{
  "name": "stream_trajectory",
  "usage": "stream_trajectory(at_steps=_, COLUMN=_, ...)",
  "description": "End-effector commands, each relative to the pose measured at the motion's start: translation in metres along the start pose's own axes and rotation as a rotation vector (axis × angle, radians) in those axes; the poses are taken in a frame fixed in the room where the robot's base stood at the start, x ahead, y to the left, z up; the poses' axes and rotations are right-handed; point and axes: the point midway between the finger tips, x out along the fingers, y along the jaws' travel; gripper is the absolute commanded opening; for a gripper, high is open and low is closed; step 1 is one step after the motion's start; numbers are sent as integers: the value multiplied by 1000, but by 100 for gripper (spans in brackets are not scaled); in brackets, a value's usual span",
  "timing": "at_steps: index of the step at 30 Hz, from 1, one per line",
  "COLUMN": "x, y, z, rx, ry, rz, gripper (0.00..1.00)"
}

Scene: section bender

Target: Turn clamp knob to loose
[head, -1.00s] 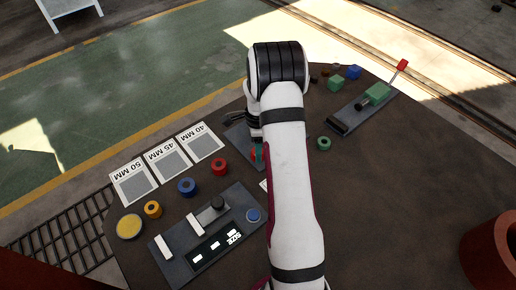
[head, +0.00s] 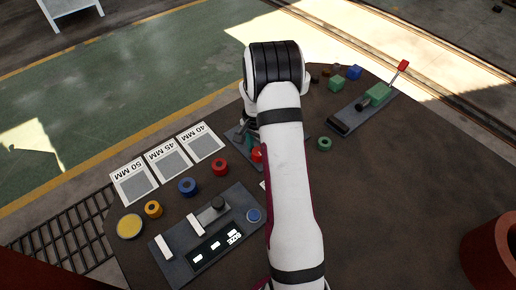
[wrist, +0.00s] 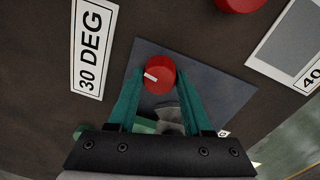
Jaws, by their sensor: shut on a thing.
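The clamp knob (wrist: 160,77) is a round red knob with a white pointer line toward the left in the wrist view. It stands on a dark grey plate (wrist: 222,92). My gripper (wrist: 160,72) has its two teal fingers on either side of the knob, shut on it near the fingertips. In the head view the red knob (head: 257,155) shows partly beside my arm, with the teal fingers (head: 249,142) just above it. My arm hides much of the plate there.
A 30 DEG card (wrist: 90,50) lies beside the plate. A panel with sliders (head: 207,235) is in front. A green-block device (head: 372,97) stands right.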

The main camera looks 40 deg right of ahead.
Motion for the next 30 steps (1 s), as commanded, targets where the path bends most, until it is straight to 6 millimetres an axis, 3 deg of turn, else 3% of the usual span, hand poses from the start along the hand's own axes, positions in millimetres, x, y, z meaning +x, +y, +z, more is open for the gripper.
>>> stream_trajectory(at_steps=12, x=0, y=0, z=0, rx=-167, ry=9, rz=1, gripper=0)
stream_trajectory(at_steps=29, x=0, y=0, z=0, rx=-190, ry=10, rz=1, gripper=0)
stream_trajectory(at_steps=30, x=0, y=0, z=0, rx=-190, ry=10, rz=1, gripper=57)
